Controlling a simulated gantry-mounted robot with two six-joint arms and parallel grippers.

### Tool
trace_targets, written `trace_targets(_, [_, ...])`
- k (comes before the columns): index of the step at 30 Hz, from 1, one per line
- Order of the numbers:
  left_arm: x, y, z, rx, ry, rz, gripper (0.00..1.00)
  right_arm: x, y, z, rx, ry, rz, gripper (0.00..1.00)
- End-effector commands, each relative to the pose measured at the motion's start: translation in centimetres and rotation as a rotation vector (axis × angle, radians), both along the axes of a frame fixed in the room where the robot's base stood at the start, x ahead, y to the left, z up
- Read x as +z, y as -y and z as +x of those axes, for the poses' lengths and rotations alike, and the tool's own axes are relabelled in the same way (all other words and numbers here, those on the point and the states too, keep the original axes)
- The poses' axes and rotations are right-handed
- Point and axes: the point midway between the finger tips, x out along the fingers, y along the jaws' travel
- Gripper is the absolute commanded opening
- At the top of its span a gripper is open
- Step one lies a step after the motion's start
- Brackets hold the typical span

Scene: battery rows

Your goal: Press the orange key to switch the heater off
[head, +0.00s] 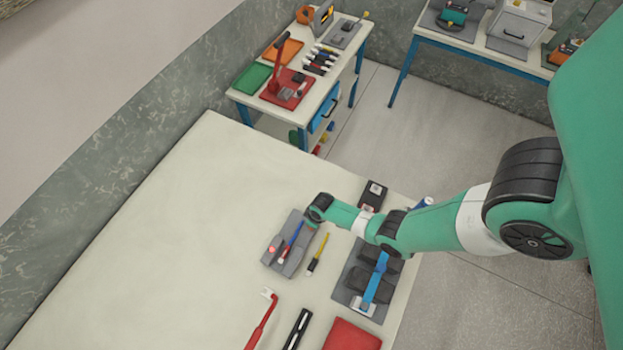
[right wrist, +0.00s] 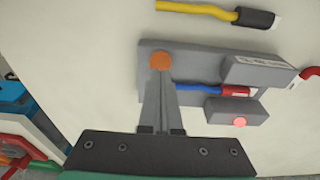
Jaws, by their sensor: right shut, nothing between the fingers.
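The heater unit is a grey base (right wrist: 190,60) with raised grey blocks; it also lies on the table in the head view (head: 294,222). The round orange key (right wrist: 160,61) is on its left end in the right wrist view. In the head view I cannot make out the key near my arm. A red lamp (right wrist: 240,122) glows on a grey block; it also shows in the head view (head: 274,248). My right gripper (right wrist: 161,82) is shut and empty, its fingertips at the near edge of the key. I cannot tell whether they touch it. My left gripper is not in view.
A blue-handled tool (right wrist: 200,87) with a red end lies across the unit. A yellow tool (head: 318,252) lies beside it. A grey pad with a blue bar (head: 376,277) and a black device (head: 373,193) are nearby. The table's left part (head: 150,240) is clear.

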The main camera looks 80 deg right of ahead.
Motion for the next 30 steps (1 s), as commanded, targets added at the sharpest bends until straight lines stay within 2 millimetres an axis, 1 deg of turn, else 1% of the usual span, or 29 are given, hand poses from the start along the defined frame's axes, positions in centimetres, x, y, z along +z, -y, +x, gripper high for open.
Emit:
trace_targets(17, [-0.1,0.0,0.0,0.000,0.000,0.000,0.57,-0.1,0.0,0.0,0.000,0.000,0.000,0.00])
trace_targets(30, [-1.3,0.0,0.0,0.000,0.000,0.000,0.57,-1.4,0.0,0.0,0.000,0.000,0.000,0.00])
